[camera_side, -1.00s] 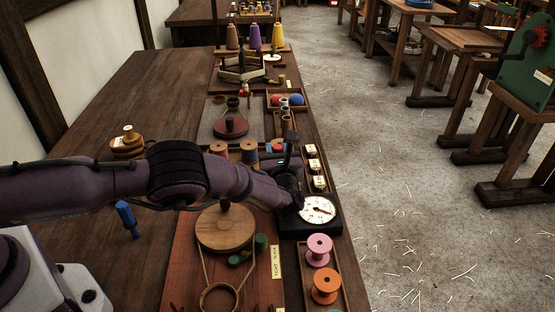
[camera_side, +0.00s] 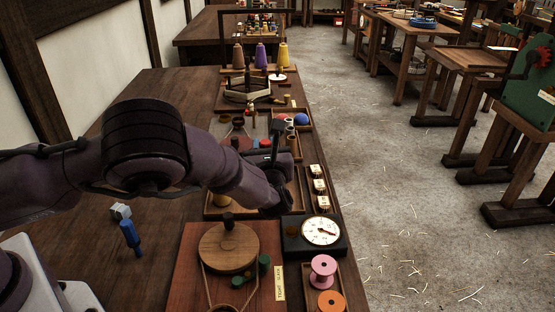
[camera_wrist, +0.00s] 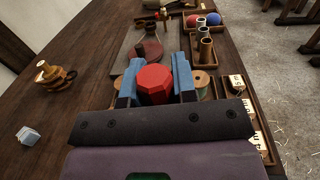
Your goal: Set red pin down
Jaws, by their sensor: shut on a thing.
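The red pin (camera_wrist: 155,85) shows in the wrist view as a faceted red head between the two blue fingers of my gripper (camera_wrist: 156,76). My gripper is shut on it. The pin's lower part is hidden, and I cannot tell whether it touches anything below. In the side view my wrist hides most of the fingers and the pin, over the trays behind the dial gauge (camera_side: 321,231). Thread spools (camera_wrist: 201,80) show partly beside and behind the fingers.
Tagged blocks (camera_side: 319,186) stand at the right. A pale block (camera_wrist: 28,136) lies on open table at left.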

